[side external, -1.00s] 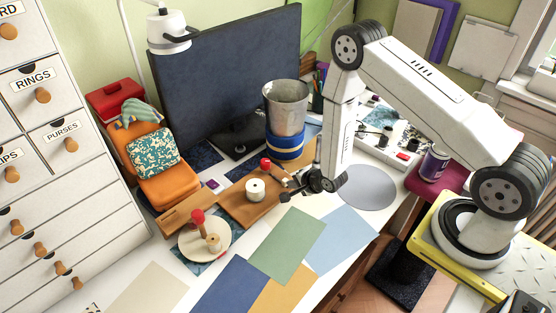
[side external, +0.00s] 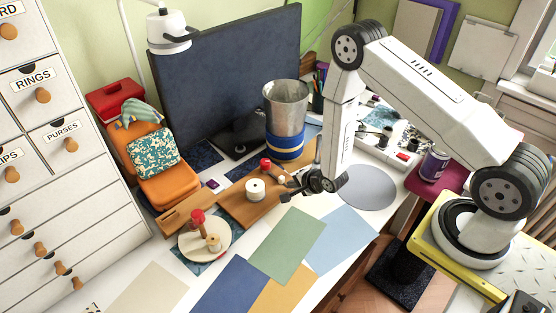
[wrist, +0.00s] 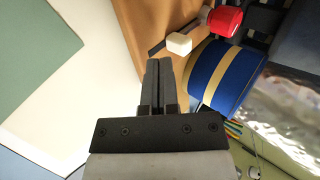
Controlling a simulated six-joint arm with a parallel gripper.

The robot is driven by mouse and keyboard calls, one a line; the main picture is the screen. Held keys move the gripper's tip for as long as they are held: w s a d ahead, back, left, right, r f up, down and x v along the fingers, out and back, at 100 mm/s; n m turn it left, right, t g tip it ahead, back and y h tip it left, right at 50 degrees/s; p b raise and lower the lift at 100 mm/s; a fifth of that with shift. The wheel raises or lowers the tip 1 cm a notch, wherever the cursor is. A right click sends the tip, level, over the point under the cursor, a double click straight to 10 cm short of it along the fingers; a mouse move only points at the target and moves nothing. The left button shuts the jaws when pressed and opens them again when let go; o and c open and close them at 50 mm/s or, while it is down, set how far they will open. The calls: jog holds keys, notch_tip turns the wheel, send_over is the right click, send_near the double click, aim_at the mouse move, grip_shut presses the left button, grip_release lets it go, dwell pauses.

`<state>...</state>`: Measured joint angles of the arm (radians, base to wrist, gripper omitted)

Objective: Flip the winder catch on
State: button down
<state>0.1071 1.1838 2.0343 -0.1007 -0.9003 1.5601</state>
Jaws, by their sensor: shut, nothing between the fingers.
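The winder is a brown wooden board (side external: 235,205) with a white spool (side external: 255,189) standing on it and a red knob (side external: 265,163) at its far end. In the wrist view the board (wrist: 135,22) carries a dark bar, a small pale block (wrist: 179,43) and the red knob (wrist: 224,21). I cannot tell for certain which of these parts is the catch. My gripper (side external: 288,192) is low at the board's right side. In the wrist view its fingers (wrist: 158,63) are shut and empty, pointing at the board just short of the pale block.
A blue, yellow-banded drum (side external: 285,146) under a metal bucket (side external: 286,105) stands close behind my gripper. A round cream base (side external: 215,250) with a red-topped peg is at front left. An orange case (side external: 168,185) is further left. Flat coloured sheets (side external: 288,243) cover the front.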

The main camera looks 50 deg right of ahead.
jog(key=shift+s+r, duration=0.15)
jog(key=shift+s, duration=1.1)
jog(key=v, duration=0.9)
jog(key=shift+s+r, duration=0.2)
jog(key=shift+s, duration=0.05)
jog(key=shift+w+r, duration=0.1)
jog(key=s+a+r+n+g, duration=0.1)
jog(key=s+r+n+g, duration=0.2)
jog(key=r+n, duration=0.5)
jog(key=s+a+r+n+g, duration=0.2)
jog(key=s+r+n+g, duration=0.1)
jog(key=r+n, duration=0.6)
jog(key=shift+a+r+n+g, duration=0.15)
jog(key=shift+r+n+g, duration=0.15)
jog(key=shift+n+g, duration=0.15)
